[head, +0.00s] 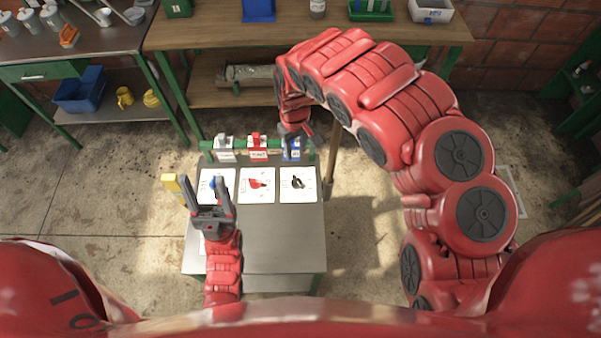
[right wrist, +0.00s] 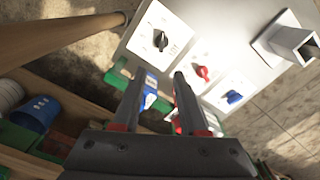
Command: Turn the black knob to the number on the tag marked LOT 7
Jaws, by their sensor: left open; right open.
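The black knob (head: 298,183) sits on a white dial plate at the right of a row of three on the grey bench; it also shows in the right wrist view (right wrist: 160,40). A blue tag (head: 291,149), a red tag (head: 257,148) and a grey-white tag (head: 224,149) hang along the bench's back rail. Their print is too small to read, so I cannot tell which is LOT 7. My right gripper (right wrist: 157,78) is open, with the blue tag (right wrist: 151,88) seen between its fingers. My left gripper (head: 208,195) is open above the left dial plate, partly hiding it.
The red knob (head: 259,184) is on the middle plate and the blue knob (head: 217,183) on the left one. A green rail (head: 208,146) runs along the back of the grey bench (head: 284,236). A wooden workbench (head: 215,30) stands behind. The bench's front is clear.

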